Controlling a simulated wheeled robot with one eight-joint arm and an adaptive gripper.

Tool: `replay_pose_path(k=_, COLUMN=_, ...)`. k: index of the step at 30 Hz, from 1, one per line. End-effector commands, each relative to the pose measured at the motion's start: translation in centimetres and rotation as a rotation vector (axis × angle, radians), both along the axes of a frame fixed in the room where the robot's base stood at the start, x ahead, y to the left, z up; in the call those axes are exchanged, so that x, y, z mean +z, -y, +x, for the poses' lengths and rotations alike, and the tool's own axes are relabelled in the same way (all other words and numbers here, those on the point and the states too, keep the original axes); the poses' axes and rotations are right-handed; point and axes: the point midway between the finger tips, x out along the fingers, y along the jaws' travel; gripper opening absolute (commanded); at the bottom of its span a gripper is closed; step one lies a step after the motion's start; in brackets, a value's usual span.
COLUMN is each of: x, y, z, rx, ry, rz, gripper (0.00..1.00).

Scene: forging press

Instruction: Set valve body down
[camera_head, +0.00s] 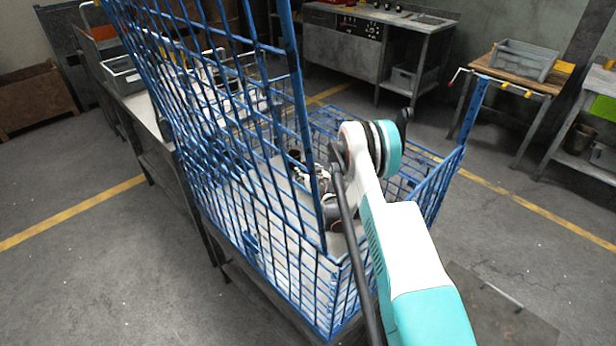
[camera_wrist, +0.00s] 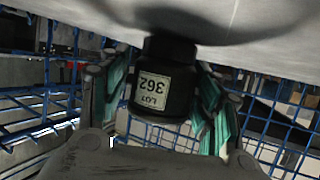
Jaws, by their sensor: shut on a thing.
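The valve body (camera_wrist: 170,65), a dark cylinder with a white label reading "LOT 362" upside down, is between the teal-padded fingers of my gripper (camera_wrist: 162,88) in the wrist view. My gripper is shut on it. The end of the valve body away from my palm is close to a pale grey surface (camera_wrist: 265,22), with a dark shadow there; I cannot tell whether they touch. In the head view, my gripper (camera_head: 308,178) is inside the blue wire cage, over its pale tabletop (camera_head: 262,200); mesh and my arm partly hide it.
The blue wire cage (camera_head: 300,268) surrounds the work surface, with tall mesh at left and lower mesh at right. A workbench (camera_head: 343,45) stands behind. A side table (camera_head: 515,85) holds a grey bin (camera_head: 524,62). A grey crate (camera_head: 122,78) is at left. Open floor lies around.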

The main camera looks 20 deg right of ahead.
Motion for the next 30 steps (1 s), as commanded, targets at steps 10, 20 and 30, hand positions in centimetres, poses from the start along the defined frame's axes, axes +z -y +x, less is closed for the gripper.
replay_pose_path(k=10, x=-0.4, y=0.0, z=0.0, rx=0.000, ry=0.001, rz=0.000, gripper=0.20)
replay_pose_path(k=20, x=-0.5, y=0.0, z=0.0, rx=0.000, ry=0.000, rz=0.000, gripper=0.78)
replay_pose_path(k=30, x=0.4, y=0.0, z=-1.2, rx=0.000, ry=0.000, rz=0.000, gripper=0.78)
